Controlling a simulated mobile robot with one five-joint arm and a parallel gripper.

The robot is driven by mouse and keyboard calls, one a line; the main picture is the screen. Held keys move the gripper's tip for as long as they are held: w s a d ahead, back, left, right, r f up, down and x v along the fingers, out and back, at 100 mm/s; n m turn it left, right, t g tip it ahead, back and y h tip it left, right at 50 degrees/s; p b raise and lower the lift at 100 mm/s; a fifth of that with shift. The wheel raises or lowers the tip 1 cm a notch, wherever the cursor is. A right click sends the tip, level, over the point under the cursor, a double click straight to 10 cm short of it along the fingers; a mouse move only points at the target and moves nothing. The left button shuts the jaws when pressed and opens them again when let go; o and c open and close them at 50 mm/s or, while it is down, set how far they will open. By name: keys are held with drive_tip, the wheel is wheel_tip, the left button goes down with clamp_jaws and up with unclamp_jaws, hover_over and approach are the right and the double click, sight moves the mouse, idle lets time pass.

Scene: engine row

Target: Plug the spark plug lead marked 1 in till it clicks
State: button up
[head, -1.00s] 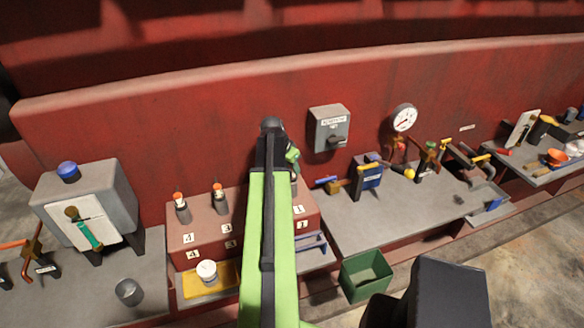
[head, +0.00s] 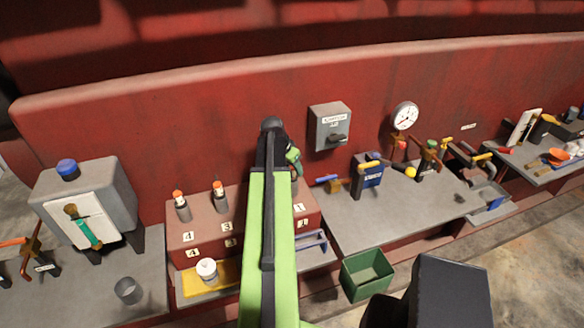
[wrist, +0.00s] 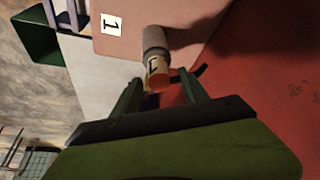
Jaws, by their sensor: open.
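The lead marked 1 shows in the wrist view as a grey boot (wrist: 154,38) with a tan band bearing a 1 and an orange end. It stands on the reddish block by the block's "1" label (wrist: 111,24). My gripper (wrist: 160,77) is open, its two fingers on either side of the lead's orange end; I cannot tell whether they touch it. In the head view my arm hides lead 1, and my gripper (head: 292,157) shows only in part. How deeply the lead is seated cannot be told.
Two orange-topped leads (head: 181,206) and (head: 220,197) stand on the block (head: 205,225) to the left, by labels 4 and 3. A green bin (head: 367,272) stands at right. A grey switch box (head: 331,127) is on the red wall.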

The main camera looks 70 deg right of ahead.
drive_tip(key=p+v, duration=1.6)
drive_tip(key=v, duration=0.1)
drive_tip(key=shift+a, duration=0.15)
drive_tip(key=shift+w+r, duration=0.1)
drive_tip(key=shift+r, duration=0.05)
